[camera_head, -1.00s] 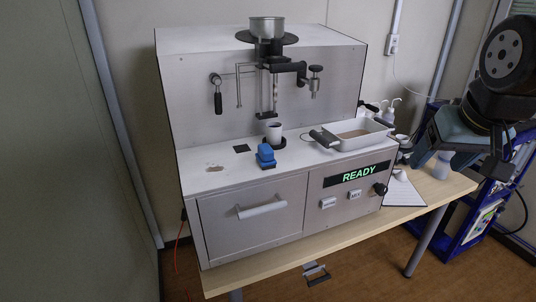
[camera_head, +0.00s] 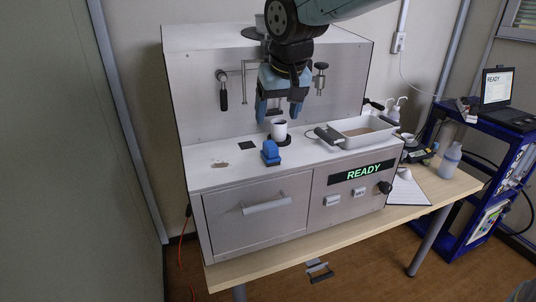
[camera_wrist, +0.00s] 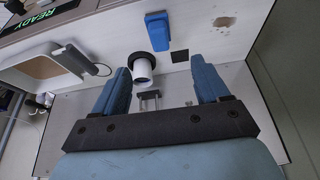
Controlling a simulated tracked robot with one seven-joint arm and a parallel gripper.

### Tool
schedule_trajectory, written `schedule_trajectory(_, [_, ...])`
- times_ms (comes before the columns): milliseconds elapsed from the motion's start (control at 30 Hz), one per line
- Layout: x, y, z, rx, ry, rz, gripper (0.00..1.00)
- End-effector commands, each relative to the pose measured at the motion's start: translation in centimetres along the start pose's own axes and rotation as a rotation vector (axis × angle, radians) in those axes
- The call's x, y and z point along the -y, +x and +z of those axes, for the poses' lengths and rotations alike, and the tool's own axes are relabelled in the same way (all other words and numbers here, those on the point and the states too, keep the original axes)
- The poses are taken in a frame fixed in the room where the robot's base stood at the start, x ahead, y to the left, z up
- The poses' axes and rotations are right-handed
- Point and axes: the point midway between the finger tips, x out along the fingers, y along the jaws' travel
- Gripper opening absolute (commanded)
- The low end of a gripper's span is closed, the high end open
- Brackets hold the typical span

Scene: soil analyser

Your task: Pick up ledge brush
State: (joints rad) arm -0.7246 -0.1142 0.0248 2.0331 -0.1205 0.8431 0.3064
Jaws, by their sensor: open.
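The ledge brush appears to be the blue block-like piece (camera_head: 270,153) standing on the analyser's white ledge, in front of a white cup. In the wrist view the blue brush (camera_wrist: 158,31) lies beyond my fingertips, near the top centre. My gripper (camera_head: 278,113) is open and empty, pointing down above and behind the brush, close over the cup. In the wrist view my gripper (camera_wrist: 160,66) has its two blue fingers spread wide, with the cup showing between them. Nothing touches the brush.
The white cup (camera_head: 279,127) stands in a dark holder behind the brush. A tray of soil (camera_head: 361,131) with a dark-handled scoop (camera_head: 328,136) sits to the right on the ledge. A dark square (camera_head: 246,145) and a soil smear (camera_head: 219,164) lie to the left, where the ledge is mostly clear.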

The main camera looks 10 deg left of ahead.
Motion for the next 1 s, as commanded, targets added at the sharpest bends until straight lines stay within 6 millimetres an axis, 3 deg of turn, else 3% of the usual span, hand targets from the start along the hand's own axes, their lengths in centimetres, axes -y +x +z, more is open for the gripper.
schedule_trajectory(400, [0.0, 6.6, 0.1, 0.004, 0.001, 0.0, 0.74])
schedule_trajectory(767, [0.1, 9.2, 0.2, 0.002, -0.001, 0.0, 0.74])
schedule_trajectory(1000, [0.1, 12.4, 0.5, 0.004, -0.002, 0.0, 0.74])
